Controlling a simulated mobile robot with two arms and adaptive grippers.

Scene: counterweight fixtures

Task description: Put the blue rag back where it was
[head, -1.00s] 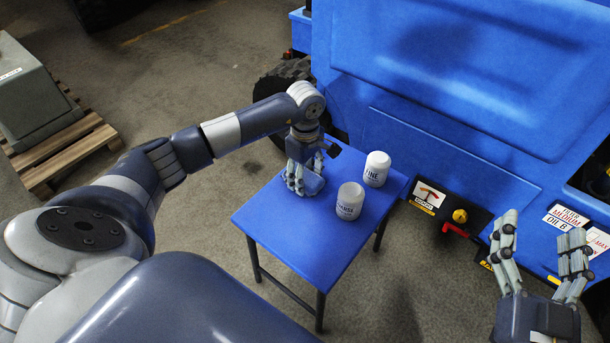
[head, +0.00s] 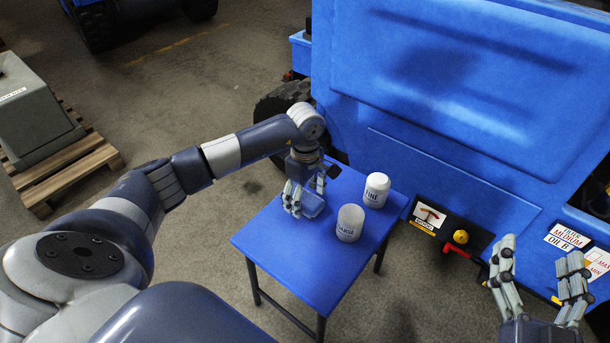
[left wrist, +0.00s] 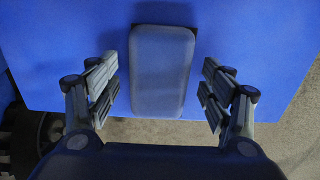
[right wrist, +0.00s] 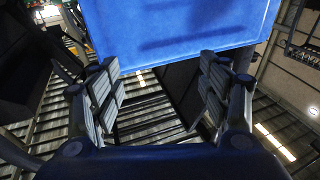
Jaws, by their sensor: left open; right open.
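The blue rag (head: 313,206) lies on the blue table (head: 290,262), with one end near the table's edge. In the left wrist view the rag (left wrist: 162,72) is a dark blue, rounded oblong pad between the fingers, with a gap on either side. My left gripper (head: 306,194) is open around the rag and just above the table; its fingers partly hide the rag in the head view. My right gripper (head: 538,278) is open and empty, to the right of the table near the blue machine.
Two white containers, one labelled FINE (head: 375,190) and one beside it (head: 350,223), stand close to the right of the rag. The blue machine (head: 470,100) rises behind, with a yellow knob (head: 460,237) and red handle. The table's front is clear.

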